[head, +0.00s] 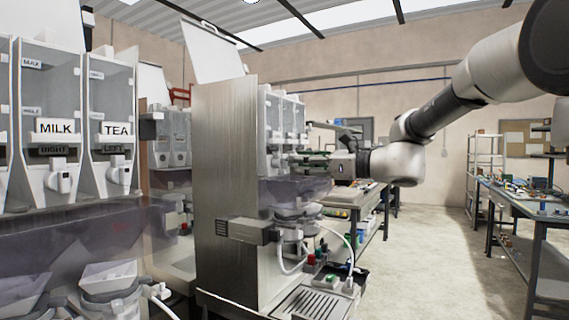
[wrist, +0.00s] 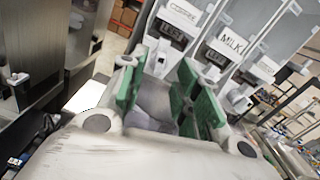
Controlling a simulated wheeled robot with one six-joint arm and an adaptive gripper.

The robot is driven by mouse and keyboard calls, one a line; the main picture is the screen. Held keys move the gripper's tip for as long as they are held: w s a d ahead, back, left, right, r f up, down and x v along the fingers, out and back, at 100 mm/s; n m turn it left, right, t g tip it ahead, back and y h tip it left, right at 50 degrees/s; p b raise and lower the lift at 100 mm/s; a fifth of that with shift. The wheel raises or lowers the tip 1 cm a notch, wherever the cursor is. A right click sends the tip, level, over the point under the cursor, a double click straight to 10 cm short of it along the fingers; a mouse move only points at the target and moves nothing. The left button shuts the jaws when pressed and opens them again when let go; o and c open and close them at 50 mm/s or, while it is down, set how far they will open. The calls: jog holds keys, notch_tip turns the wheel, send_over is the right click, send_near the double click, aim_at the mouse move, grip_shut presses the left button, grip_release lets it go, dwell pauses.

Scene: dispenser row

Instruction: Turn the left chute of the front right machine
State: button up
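The front right machine (head: 225,170) is a tall metal cabinet with white canisters on its front; the cabinet's side faces the head view. My gripper (head: 308,158) is at the canister fronts. In the wrist view its green-padded fingers (wrist: 157,90) stand apart, with a pale surface visible between them. Contact with the chute cannot be told.
A MILK canister (wrist: 233,40) with a white chute (wrist: 240,97) is close to the right of my fingers. Another machine (head: 80,150) with MILK and TEA canisters stands at left in the head view. A workbench (head: 520,200) is at right; the floor between is clear.

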aim_at(284, 162)
jog(key=x, duration=0.5)
jog(key=shift+w+a, duration=0.2)
jog(key=shift+a, duration=0.1)
jog(key=c, duration=0.7)
